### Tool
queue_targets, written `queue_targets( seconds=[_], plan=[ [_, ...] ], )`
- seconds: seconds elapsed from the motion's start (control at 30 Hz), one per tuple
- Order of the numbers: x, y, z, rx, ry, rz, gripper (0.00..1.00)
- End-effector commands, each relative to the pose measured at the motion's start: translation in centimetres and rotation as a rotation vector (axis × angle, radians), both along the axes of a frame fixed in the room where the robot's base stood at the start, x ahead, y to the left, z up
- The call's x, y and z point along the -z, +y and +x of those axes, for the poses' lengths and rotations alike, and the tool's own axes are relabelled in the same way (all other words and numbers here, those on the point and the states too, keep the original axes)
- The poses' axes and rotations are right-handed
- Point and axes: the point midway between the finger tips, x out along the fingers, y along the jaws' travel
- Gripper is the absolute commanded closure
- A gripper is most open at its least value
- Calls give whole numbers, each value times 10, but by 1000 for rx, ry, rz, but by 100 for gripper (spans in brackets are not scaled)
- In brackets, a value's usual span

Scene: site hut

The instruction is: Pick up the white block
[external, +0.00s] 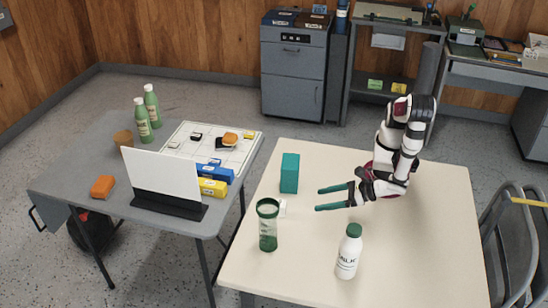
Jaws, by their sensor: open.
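A teal box (289,173) stands behind the block, and a white milk bottle (348,252) stands in front of my gripper. The cream table's (430,255) right side is clear. A grey table (75,180) on the left holds a white panel (162,174), bottles and several small blocks.

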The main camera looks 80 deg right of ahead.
Motion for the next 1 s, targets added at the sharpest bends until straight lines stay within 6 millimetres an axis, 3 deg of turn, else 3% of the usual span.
queue_targets(
  seconds=[0.07, 0.3, 0.4, 0.57, 0.8, 1.0],
  plan=[
    [0, -1, 5, -26, -34, -53, 15],
    [26, 3, 68, -20, -34, -51, 15],
    [34, 6, 86, -23, -33, -49, 15],
    [42, 7, 102, -25, -33, -49, 15],
    [61, 10, 139, -24, -33, -46, 15],
    [63, 11, 142, -28, -33, -47, 15]
  ],
)
